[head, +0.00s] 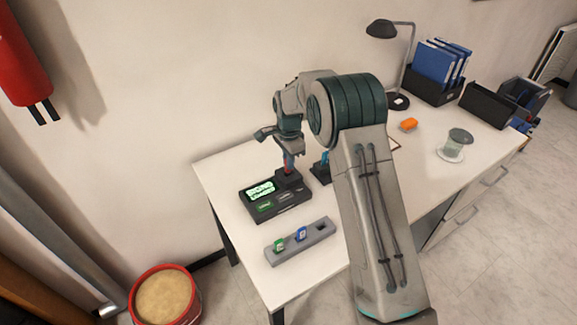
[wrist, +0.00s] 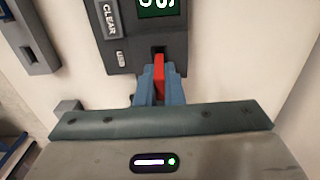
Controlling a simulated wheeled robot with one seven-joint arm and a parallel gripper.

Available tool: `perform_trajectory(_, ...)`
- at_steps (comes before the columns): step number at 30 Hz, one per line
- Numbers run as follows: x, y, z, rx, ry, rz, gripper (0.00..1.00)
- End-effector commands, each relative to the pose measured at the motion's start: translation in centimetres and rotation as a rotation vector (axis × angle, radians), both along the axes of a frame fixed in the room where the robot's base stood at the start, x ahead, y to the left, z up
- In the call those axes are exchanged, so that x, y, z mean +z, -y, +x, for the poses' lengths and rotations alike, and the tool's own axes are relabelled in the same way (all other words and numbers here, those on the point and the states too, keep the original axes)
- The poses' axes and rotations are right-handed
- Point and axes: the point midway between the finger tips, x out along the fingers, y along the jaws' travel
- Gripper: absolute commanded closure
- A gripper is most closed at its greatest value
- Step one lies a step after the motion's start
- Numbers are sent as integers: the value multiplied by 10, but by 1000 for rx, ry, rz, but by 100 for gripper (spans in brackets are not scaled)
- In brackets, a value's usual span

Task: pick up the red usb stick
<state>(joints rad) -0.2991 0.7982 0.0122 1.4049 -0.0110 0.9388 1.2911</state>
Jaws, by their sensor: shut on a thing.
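The red usb stick (wrist: 159,72) is between the two blue fingers of my gripper (wrist: 159,88) in the wrist view. My gripper is shut on it. The stick's far end is at the dark slot of the black laser marker box (wrist: 117,58); I cannot tell how deep it sits in the slot. In the head view my gripper (head: 289,161) points down over the back right part of the laser marker box (head: 285,211). The box has a lit green screen (head: 261,190), whose text is too small to read surely.
A grey rack (head: 288,250) in front of the box holds a green stick (head: 279,244) and a blue stick (head: 301,233); its right slot looks empty. A small black stand (head: 321,171) is right of my gripper. A lamp (head: 397,101) and an orange block (head: 409,125) stand farther back.

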Motion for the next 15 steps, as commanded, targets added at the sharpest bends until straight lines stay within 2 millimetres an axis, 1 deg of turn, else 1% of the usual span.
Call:
perform_trajectory(2, 15, 0, 1, 1, 5, 1, 100)
perform_trajectory(3, 21, 3, 0, -1, 4, 1, 100)
perform_trajectory(15, 59, 63, -32, -2, 2, 1, 100)
